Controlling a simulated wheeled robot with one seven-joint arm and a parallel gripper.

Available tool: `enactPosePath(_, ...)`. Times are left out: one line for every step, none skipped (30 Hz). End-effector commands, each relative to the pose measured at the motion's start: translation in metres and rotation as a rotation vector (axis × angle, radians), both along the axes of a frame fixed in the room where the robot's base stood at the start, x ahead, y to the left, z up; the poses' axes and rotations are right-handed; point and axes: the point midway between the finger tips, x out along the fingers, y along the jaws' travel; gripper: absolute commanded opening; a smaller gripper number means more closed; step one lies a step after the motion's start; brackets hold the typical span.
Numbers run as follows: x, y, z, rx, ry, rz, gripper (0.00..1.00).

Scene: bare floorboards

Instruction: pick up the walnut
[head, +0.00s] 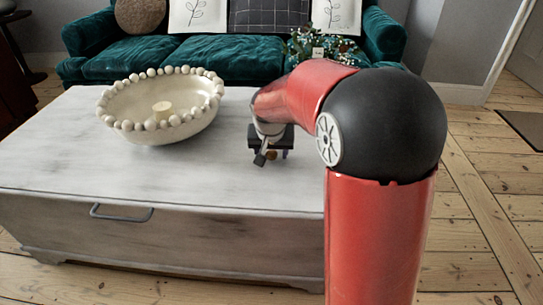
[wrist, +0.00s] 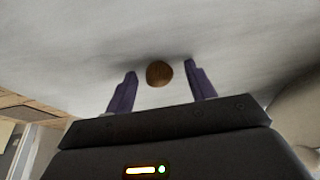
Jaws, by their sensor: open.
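The walnut (wrist: 159,73) is a small round brown thing on the pale table top in the wrist view. It lies between and slightly beyond the tips of my gripper (wrist: 160,72), whose two purple fingers are spread apart with a gap on each side of the walnut. In the head view my gripper (head: 271,155) is low over the white wooden chest table (head: 60,160), to the right of the bowl. A small brown patch, likely the walnut (head: 271,155), shows there between the fingers, mostly hidden.
A green sofa (head: 150,55) with cushions is behind. A leafy plant (head: 318,45) stands near the sofa. The table's front left is clear.

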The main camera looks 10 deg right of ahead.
Motion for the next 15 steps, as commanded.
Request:
enactPosePath(-0.0001,-0.0001,0.0004,0.0,0.0,0.0,0.55)
enactPosePath(-0.0002,-0.0001,0.0004,0.0,0.0,0.0,0.55)
enactPosePath(-0.0002,0.0,0.0005,0.0,0.0,0.0,0.51)
enactPosePath(-0.0002,0.0,0.0005,0.0,0.0,0.0,0.47)
enactPosePath(-0.0002,0.0,0.0005,0.0,0.0,0.0,0.43)
enactPosePath(-0.0002,0.0,0.0005,0.0,0.0,0.0,0.38)
enactPosePath(-0.0002,0.0,0.0005,0.0,0.0,0.0,0.34)
enactPosePath(-0.0002,0.0,0.0006,0.0,0.0,0.0,0.3)
enactPosePath(-0.0003,0.0,0.0005,0.0,0.0,0.0,0.25)
enactPosePath(-0.0003,0.0,0.0005,0.0,0.0,0.0,0.21)
enactPosePath(-0.0003,0.0,0.0005,0.0,0.001,0.0,0.17)
enactPosePath(-0.0003,0.0,0.0005,0.0,0.001,0.0,0.12)
enactPosePath(-0.0003,0.0,0.0005,0.0,0.001,0.0,0.08)
enactPosePath(-0.0003,0.0,0.0005,0.0,0.001,0.0,0.07)
enactPosePath(-0.0003,0.0,0.0005,0.0,0.001,0.0,0.07)
